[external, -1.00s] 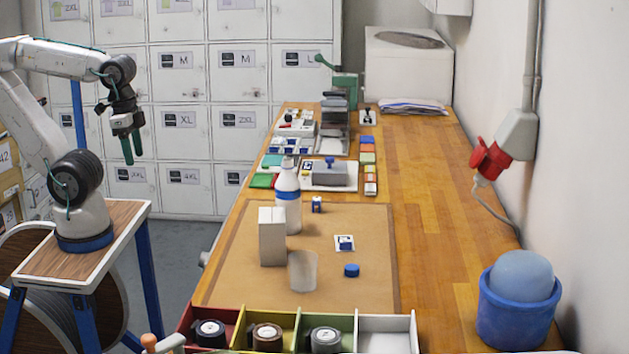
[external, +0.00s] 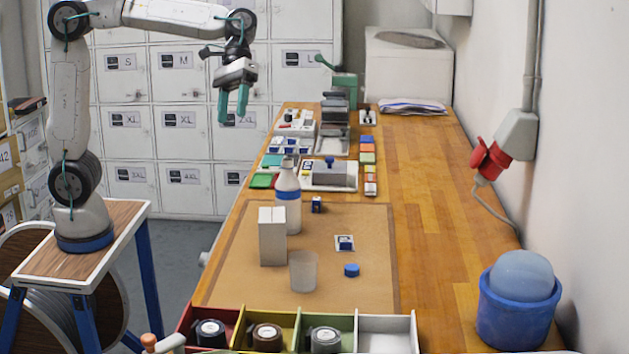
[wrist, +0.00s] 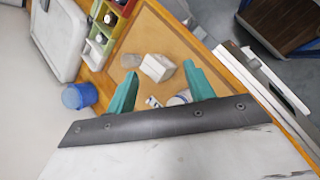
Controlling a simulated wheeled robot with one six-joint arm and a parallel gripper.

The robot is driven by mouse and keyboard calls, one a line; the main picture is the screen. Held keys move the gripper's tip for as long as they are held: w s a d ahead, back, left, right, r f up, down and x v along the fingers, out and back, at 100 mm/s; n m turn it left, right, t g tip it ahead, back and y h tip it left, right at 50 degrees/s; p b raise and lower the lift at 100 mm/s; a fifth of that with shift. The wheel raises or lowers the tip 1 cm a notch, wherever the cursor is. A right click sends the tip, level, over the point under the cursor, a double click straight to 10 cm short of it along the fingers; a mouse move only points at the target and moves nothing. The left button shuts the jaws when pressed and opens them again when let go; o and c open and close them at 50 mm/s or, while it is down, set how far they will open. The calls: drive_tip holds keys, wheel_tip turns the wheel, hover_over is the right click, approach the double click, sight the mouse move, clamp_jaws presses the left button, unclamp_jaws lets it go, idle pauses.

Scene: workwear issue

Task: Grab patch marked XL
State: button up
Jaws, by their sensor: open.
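My gripper (external: 231,118) is open and empty, pointing down in the air to the left of the workbench, in front of the lockers. In the wrist view its two green fingers (wrist: 160,70) are spread apart above the bench. A small white square with a dark blue item on it (external: 345,243) lies on the brown mat; its marking is too small to read. No XL mark on a patch is legible. In the wrist view a small white and dark piece (wrist: 152,101) shows between the fingers.
A white bottle (external: 287,195), a white box (external: 272,238), a clear cup (external: 303,272) and a blue cap (external: 351,270) stand on the mat (external: 370,215). Coloured bins (external: 411,325) line the front edge. Trays and small coloured items fill the bench's back left; its right side is mostly clear.

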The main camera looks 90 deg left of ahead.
drive_tip(key=w+a+f+n+h, duration=0.1)
drive_tip(key=w+f+n+h, duration=0.15)
drive_tip(key=w, duration=0.65)
drive_tip(key=w+a+f+n+t+h, duration=0.1)
drive_tip(key=w+a+f+n+h, duration=0.2)
drive_tip(key=w, duration=0.5)
drive_tip(key=w+f+n+h, duration=0.15)
drive_tip(key=w+n, duration=0.25)
drive_tip(key=w, duration=0.5)
approach(345, 244)
drive_tip(key=shift+w+d+f+y, duration=0.15)
drive_tip(key=shift+d+f, duration=0.1)
drive_tip(key=shift+d, duration=0.15)
drive_tip(key=shift+w+d+f+y, duration=0.15)
drive_tip(key=shift+d+f, duration=0.15)
drive_tip(key=shift+d, duration=0.15)
drive_tip(key=x, duration=0.5)
drive_tip(key=shift+s+d+f, duration=0.1)
drive_tip(key=shift+s, duration=0.1)
drive_tip(key=c, duration=0.8)
